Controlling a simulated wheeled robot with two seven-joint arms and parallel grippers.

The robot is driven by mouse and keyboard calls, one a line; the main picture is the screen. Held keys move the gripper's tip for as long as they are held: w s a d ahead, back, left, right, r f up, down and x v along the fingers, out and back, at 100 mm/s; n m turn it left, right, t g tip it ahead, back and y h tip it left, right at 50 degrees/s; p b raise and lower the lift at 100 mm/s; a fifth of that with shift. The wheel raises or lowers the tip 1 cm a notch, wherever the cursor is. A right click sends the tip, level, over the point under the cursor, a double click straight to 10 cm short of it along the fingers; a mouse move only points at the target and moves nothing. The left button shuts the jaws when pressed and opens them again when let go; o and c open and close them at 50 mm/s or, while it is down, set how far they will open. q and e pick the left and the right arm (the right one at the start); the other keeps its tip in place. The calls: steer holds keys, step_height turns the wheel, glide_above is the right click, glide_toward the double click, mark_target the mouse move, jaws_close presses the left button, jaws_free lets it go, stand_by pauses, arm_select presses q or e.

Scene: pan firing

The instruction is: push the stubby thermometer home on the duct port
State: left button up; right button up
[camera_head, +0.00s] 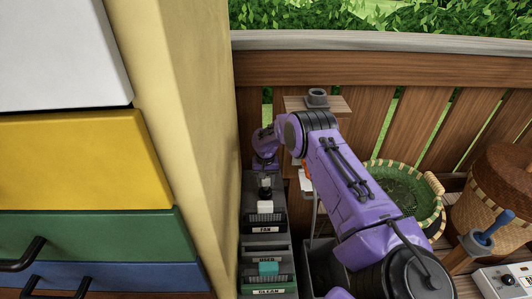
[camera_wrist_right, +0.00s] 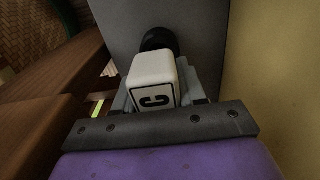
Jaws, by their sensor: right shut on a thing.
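The stubby thermometer (camera_wrist_right: 153,80) is a white block marked with a black C in the right wrist view. My right gripper (camera_wrist_right: 158,103) is shut on it, with a pale finger on each side. The dark round duct port (camera_wrist_right: 160,39) is right behind the thermometer, on a grey panel (camera_wrist_right: 205,28). The thermometer hides part of the port, and I cannot tell how deep it sits. In the head view my right gripper (camera_head: 265,170) is small, at the far end of the dark box labelled FAN (camera_head: 264,222). My left gripper is not in view.
A white block (camera_head: 265,207) is above the FAN label, and a teal block (camera_head: 268,268) is nearer. A yellow wall (camera_head: 195,120) stands close on the left. A wooden fence (camera_head: 430,75) is behind, and a green basket (camera_head: 425,205) is at the right.

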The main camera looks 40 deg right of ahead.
steer(key=shift+f+b, duration=1.1)
steer(key=shift+f, duration=0.25)
steer(key=o, duration=1.7)
step_height(320, 180, up, 7)
steer(key=p, duration=0.6)
jaws_close()
stand_by(0.4)
